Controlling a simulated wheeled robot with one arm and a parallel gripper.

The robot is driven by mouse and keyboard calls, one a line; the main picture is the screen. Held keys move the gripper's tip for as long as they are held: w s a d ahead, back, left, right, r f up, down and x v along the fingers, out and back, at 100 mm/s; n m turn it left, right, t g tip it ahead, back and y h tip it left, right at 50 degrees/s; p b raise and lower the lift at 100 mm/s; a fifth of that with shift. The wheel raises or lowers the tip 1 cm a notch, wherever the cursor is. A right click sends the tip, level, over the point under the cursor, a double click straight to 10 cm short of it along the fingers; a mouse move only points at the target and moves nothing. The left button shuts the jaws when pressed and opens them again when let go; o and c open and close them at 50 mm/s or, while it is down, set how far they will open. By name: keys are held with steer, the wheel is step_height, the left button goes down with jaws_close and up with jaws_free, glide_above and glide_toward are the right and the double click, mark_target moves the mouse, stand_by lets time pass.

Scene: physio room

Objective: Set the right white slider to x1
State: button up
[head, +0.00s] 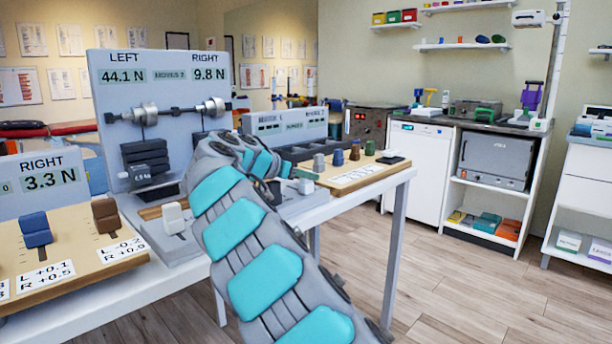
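The grey panel (110,85) reads LEFT 44.1 N and RIGHT 9.8 N, with "MOVES 2" between them. Below it, the left white slider (173,218) stands on the grey base, left of my arm. Another small white block (305,186), probably the right white slider, shows just right of my arm; its lower part and slot are mostly hidden. No x1 mark is legible. My grey and turquoise arm covers the middle of the base. The dark end of my gripper (273,190) seems to be just left of this white block, largely hidden by my arm. Its fingers cannot be made out.
A wooden board at left holds a blue slider (36,230) and a brown slider (106,215), under a 3.3 N display. Dark weights (145,160) hang below the panel's bar. Coloured knobs (337,158) stand on a board behind. Open floor (470,290) lies at right.

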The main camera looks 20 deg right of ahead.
jaws_close()
stand_by(0.9)
